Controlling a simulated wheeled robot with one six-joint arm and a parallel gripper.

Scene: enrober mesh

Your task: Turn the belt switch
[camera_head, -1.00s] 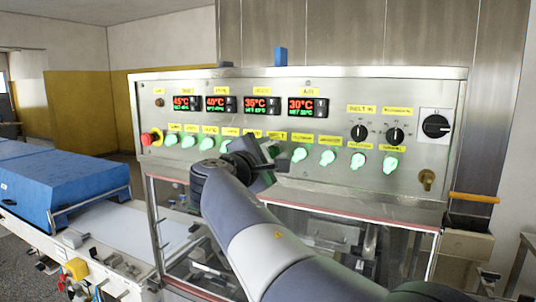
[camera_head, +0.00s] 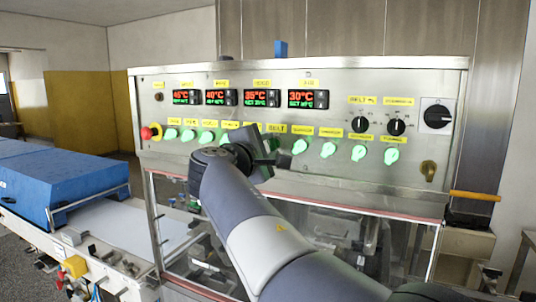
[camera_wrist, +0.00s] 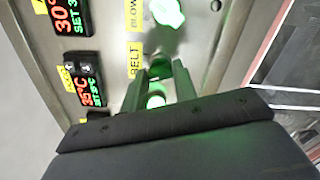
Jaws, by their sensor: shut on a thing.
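The belt switch (camera_wrist: 157,99) is a knob lit green beside the yellow BELT label (camera_wrist: 134,60) in the wrist view. My gripper (camera_wrist: 160,78) has one finger on each side of it and is shut on it; the fingers cover part of the knob. In the head view my gripper (camera_head: 270,157) is against the panel below the BELT label (camera_head: 277,128), and the switch is mostly hidden behind it.
The steel control panel (camera_head: 430,77) carries several green knobs in a row, with a neighbouring knob (camera_wrist: 168,12) close by. A red emergency button (camera_head: 147,133) is at left, black rotary switches (camera_head: 360,124) at right. A transparent cover (camera_head: 340,225) lies below.

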